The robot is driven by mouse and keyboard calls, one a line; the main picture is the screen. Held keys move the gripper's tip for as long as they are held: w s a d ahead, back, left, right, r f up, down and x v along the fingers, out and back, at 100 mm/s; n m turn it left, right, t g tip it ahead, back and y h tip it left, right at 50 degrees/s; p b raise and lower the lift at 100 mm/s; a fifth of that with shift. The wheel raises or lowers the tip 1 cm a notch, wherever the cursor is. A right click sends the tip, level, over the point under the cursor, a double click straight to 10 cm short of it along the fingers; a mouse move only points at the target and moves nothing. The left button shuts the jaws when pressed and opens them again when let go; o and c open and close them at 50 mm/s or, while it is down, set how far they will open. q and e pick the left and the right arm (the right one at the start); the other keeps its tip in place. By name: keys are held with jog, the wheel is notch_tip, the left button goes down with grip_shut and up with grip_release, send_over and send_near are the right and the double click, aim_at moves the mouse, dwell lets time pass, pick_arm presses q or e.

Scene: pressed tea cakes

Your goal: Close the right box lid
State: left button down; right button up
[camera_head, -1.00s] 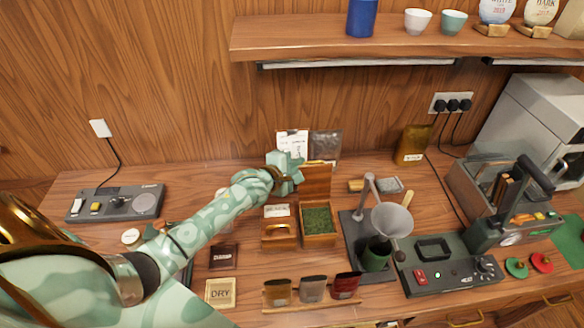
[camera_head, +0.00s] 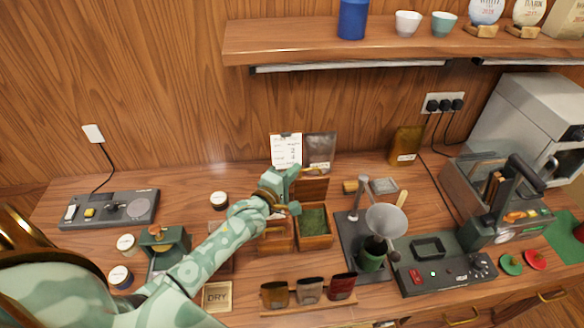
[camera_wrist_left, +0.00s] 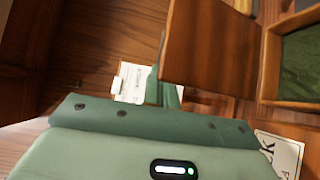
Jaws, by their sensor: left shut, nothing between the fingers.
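The right box (camera_head: 329,240) is a wooden box with green leaf (camera_head: 313,220) inside. Its lid (camera_head: 313,188) stands up open at the back edge. In the left wrist view the lid (camera_wrist_left: 212,45) is a large brown panel, with the box's rim (camera_wrist_left: 268,70) to its right. My left gripper (camera_head: 290,190) is shut and empty, at the left side of the raised lid. In the wrist view a green finger (camera_wrist_left: 163,85) shows beside the lid's lower left edge; I cannot tell whether they touch. My right gripper is not in view.
The left box (camera_head: 275,246) sits close beside, partly hidden by my gripper. A clipboard (camera_head: 286,150) and a dark pouch (camera_head: 320,150) stand behind. A funnel stand (camera_head: 386,222) is close to the right.

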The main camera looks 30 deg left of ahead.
aim_at(295, 182)
pick_arm(q)
jog(key=shift+s+d+r+p, duration=0.2)
jog(key=shift+s+d+p, duration=0.6)
jog(key=shift+s, duration=0.15)
jog(key=shift+s+d+p, duration=0.35)
jog(key=shift+s+p, duration=0.1)
jog(key=shift+s, duration=0.05)
jog(key=shift+s+d+f+p, duration=0.35)
jog(key=shift+s+d+p, duration=0.05)
jog(key=shift+s, duration=0.15)
jog(key=s+a, duration=0.1)
jog(key=s, duration=1.5)
jog(key=shift+s, duration=0.2)
